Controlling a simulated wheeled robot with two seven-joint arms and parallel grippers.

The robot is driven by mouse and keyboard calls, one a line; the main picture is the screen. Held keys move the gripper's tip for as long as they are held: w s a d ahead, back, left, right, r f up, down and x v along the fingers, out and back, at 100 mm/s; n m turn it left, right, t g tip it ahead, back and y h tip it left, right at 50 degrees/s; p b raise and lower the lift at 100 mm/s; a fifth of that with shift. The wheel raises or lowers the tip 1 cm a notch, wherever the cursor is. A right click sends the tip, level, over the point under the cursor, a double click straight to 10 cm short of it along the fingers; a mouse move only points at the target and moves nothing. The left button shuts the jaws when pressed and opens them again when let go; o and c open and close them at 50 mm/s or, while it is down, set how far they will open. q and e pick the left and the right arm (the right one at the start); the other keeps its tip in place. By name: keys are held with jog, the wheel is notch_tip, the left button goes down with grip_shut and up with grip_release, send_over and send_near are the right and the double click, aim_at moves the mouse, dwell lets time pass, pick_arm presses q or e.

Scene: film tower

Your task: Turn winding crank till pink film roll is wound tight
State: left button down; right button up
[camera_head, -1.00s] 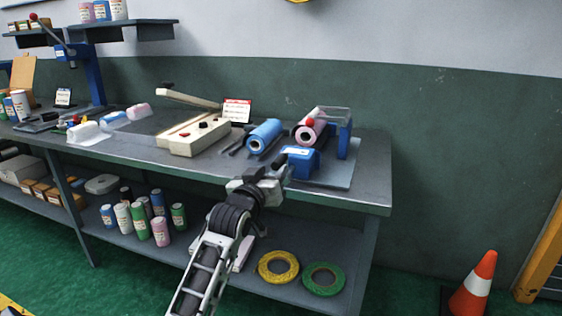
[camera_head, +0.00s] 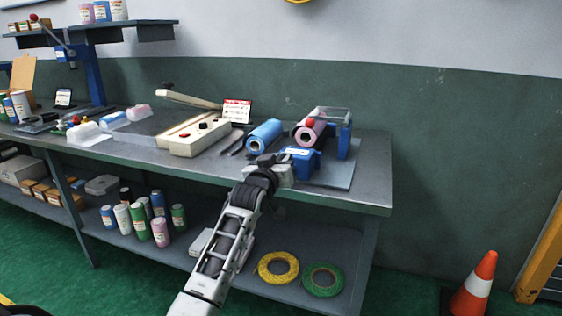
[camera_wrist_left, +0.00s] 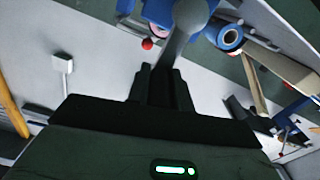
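The pink film roll (camera_head: 309,133) sits on the winding stand at the right of the bench, with a red knob (camera_head: 310,123) near it. A blue housing (camera_head: 301,160) stands in front of it. My left gripper (camera_head: 266,162) is at the left side of this housing. In the left wrist view, its dark fingers (camera_wrist_left: 163,88) close around a grey bar with a rounded end, the winding crank (camera_wrist_left: 190,14). The exact contact at the fingertips is partly hidden. My right gripper is not in view.
A blue film roll (camera_head: 265,135) lies left of the winder. A cream sealing machine (camera_head: 193,136) with a raised lever stands further left. The bench's front right corner is clear. Spools and yellow and green tape rolls (camera_head: 278,267) lie on the lower shelf.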

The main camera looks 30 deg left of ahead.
pick_arm(q)
jog(key=shift+d, duration=0.15)
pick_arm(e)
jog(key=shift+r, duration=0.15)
pick_arm(q)
jog(key=shift+w+d+f+m+b, duration=0.25)
jog(key=shift+d+f+m, duration=1.15)
jog(key=shift+m, duration=2.55)
jog(key=shift+w+d+f+m+b, duration=0.35)
jog(key=shift+f+m, duration=1.8)
jog(key=shift+m, duration=1.85)
jog(key=shift+w+d+f+m+b, duration=0.2)
jog(key=shift+d+f+m, duration=1.25)
jog(key=shift+m, duration=2.5)
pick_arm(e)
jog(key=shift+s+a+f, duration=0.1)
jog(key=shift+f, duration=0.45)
pick_arm(q)
jog(key=shift+s+a+f, duration=0.15)
jog(key=shift+a+f, duration=0.2)
jog(key=shift+a, duration=0.05)
